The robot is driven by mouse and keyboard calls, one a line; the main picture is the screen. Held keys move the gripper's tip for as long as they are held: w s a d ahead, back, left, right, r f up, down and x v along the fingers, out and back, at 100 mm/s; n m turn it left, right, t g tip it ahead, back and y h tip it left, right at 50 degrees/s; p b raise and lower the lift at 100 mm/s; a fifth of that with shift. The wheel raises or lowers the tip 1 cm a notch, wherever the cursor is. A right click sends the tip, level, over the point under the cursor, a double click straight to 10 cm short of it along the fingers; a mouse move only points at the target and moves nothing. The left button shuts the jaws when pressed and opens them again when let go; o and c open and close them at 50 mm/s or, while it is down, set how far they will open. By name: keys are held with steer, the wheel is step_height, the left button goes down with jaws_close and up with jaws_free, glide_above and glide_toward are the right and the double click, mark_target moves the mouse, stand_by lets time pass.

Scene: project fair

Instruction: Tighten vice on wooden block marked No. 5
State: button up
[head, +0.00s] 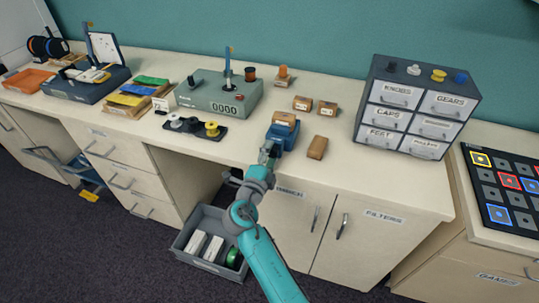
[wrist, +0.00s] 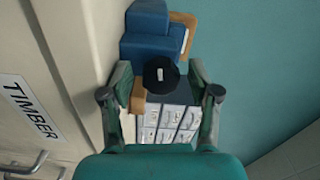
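The blue vice (head: 287,137) stands at the front edge of the bench, with a wooden block (head: 285,118) in its top. In the wrist view the vice (wrist: 148,38) shows with the block (wrist: 183,18) behind it; I cannot read the block's number. The vice's round black knob (wrist: 161,76) faces my camera. My gripper (wrist: 163,92) is open, its fingers on either side of the knob with a gap at each side. In the head view my gripper (head: 270,148) is in front of the vice and hides the knob.
Two wooden blocks (head: 302,103) (head: 327,108) lie behind the vice, and another (head: 318,148) lies to its right. A labelled drawer cabinet (head: 416,110) stands further right. A grey counter box (head: 218,95) and a black tray of spools (head: 195,129) are left. A grey crate (head: 205,267) is on the floor.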

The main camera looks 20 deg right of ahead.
steer(key=shift+s, duration=0.1)
steer(key=v, duration=1.2)
steer(key=s+d+f+n+g+y, duration=0.1)
steer(key=s+d+f+n+y, duration=0.25)
steer(key=s+f+n, duration=0.55)
steer(key=s+d+f+n+y, duration=0.3)
steer(key=s+f+n+y, duration=0.25)
steer(key=s+f, duration=0.35)
steer(key=s+r+n+y, duration=0.1)
steer(key=s+r+n, duration=0.15)
steer(key=s, duration=0.55)
steer(key=s+r+n+y, duration=0.1)
steer(key=s+n, duration=0.2)
steer(key=s, duration=0.4)
steer(key=s+d+r+n+t, duration=0.1)
steer(key=s+r+n, duration=0.2)
steer(key=s+r, duration=0.7)
steer(key=shift+d+r, duration=0.2)
steer(key=shift+d, duration=0.05)
